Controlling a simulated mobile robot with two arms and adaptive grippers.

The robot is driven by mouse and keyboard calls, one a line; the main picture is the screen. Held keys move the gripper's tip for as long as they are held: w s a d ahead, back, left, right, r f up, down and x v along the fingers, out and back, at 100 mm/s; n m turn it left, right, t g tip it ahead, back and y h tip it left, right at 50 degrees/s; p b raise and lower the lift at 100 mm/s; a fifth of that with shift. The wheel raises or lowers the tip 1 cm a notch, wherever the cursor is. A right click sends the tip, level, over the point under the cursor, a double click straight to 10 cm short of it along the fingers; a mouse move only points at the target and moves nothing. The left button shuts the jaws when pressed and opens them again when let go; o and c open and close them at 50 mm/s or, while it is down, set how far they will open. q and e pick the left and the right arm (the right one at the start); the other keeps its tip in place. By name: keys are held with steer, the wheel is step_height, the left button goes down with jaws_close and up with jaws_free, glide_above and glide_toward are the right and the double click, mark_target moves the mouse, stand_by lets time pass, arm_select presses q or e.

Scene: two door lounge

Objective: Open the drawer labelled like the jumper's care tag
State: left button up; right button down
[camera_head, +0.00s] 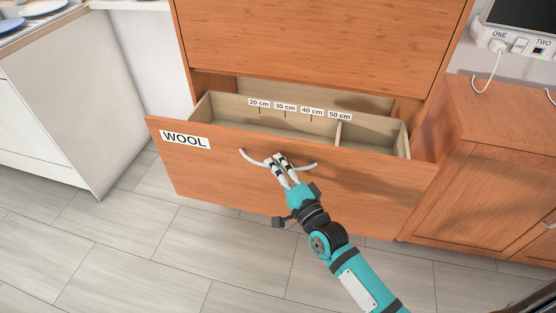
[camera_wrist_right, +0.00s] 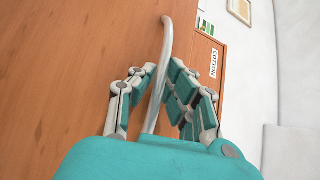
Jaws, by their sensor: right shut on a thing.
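The drawer labelled WOOL (camera_head: 215,167) has a wooden front and stands pulled out of the cabinet. Its pale inside shows, with a divider and length marks from 20 cm to 50 cm. The white curved handle (camera_head: 251,159) is on its front. My right gripper (camera_head: 278,160) is shut on the middle of the handle. In the right wrist view the handle (camera_wrist_right: 167,45) passes between the fingers (camera_wrist_right: 162,85). My left gripper is not in view. No jumper or care tag is in view.
A wooden panel (camera_head: 320,40) is above the drawer. A low wooden cabinet (camera_head: 490,170) stands to the right and a white unit (camera_head: 75,100) to the left. A COTTON label (camera_wrist_right: 213,63) shows in the wrist view. The tiled floor (camera_head: 200,245) in front is clear.

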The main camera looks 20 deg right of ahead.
steer(key=shift+s+f, duration=0.15)
steer(key=shift+f, duration=0.15)
steer(key=c, duration=1.4)
jaws_free()
steer(key=shift+o, duration=0.2)
steer(key=shift+r, duration=0.15)
steer(key=v, duration=1.2)
